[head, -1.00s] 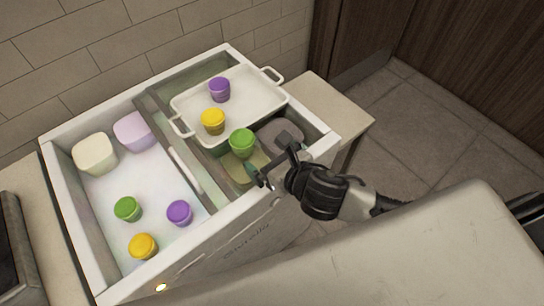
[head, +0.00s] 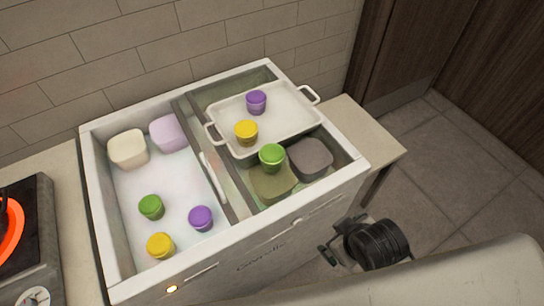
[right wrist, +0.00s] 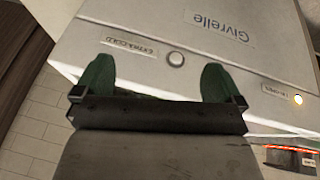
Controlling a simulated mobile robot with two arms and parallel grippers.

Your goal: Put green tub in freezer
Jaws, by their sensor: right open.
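A green tub (head: 271,157) sits in the right compartment of the white chest freezer (head: 98,185), on top of an olive-green lidded box (head: 272,186), beside the front edge of the white tray. Another green tub (head: 151,207) stands on the frosty floor of the left compartment. My right gripper (head: 328,255) is outside the freezer, in front of and below its front right rim, empty and apart from both tubs. In the right wrist view its two green fingertips (right wrist: 157,80) are spread wide with nothing between them, facing the freezer's front panel. My left gripper is not in view.
A white handled tray (head: 285,130) in the right compartment holds a yellow tub (head: 246,132) and a purple tub (head: 256,102). A grey box (head: 310,158) lies beside the olive one. The left compartment holds purple (head: 201,218) and yellow (head: 160,246) tubs and two pale boxes.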

